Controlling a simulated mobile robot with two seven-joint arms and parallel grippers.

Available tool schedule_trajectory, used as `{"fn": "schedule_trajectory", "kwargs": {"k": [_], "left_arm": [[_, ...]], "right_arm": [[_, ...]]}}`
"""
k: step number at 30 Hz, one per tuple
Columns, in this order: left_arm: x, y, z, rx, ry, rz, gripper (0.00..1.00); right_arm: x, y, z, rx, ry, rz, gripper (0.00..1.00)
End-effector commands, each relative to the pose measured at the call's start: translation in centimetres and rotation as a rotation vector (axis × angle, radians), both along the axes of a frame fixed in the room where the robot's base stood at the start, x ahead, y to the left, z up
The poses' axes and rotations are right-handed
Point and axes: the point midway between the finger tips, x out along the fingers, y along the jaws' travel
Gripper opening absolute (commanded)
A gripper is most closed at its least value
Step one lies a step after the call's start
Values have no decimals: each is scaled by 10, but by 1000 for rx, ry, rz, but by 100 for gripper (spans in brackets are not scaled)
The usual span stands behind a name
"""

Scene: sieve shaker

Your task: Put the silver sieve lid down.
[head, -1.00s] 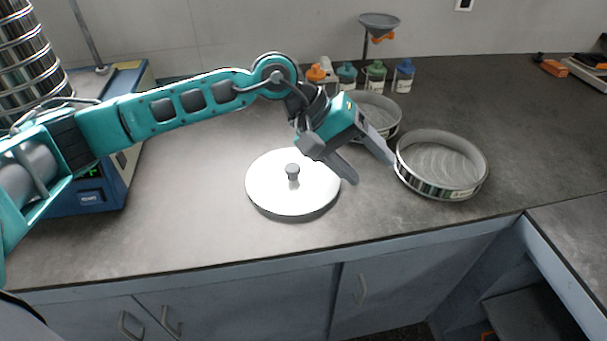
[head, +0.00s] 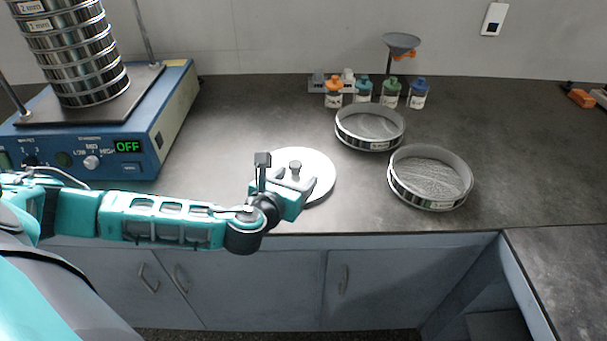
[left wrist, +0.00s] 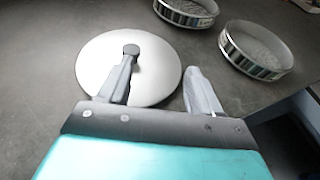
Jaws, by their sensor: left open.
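The silver sieve lid (head: 318,170) lies flat on the grey bench, its small knob (head: 295,166) pointing up. It also shows in the left wrist view as a pale disc (left wrist: 157,65) with a dark knob (left wrist: 131,50). My left gripper (head: 283,170) is at the near side of the lid in the head view and hides part of it. In the left wrist view my left gripper (left wrist: 163,80) is open and empty, one finger overlapping the lid below the knob, the other by its right edge. I cannot tell if a finger touches it. My right gripper is not in view.
Two sieves, one farther back (head: 370,143) and one to the right (head: 430,202), stand right of the lid. Several small bottles (head: 390,95) and a funnel stand (head: 402,42) are behind. The blue shaker (head: 165,125) with a sieve stack (head: 85,60) is at left.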

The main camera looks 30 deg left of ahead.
Motion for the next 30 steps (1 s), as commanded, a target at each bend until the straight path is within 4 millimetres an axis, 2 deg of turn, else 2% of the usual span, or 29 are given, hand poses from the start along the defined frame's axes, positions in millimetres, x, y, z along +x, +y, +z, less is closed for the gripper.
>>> {"fn": "schedule_trajectory", "kwargs": {"k": [3, 7, 18, 26, 30], "left_arm": [[-18, 22, -11, -17, 49, 117, 64], [-19, 31, -17, -22, 64, 163, 64], [32, 45, -39, -22, 63, 161, 64], [47, 50, -45, -21, 63, 159, 64], [61, 55, -47, -21, 62, 160, 64]], "right_arm": [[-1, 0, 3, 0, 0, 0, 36], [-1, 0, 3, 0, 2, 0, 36], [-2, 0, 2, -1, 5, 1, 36], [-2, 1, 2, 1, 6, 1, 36], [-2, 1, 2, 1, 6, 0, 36]]}}
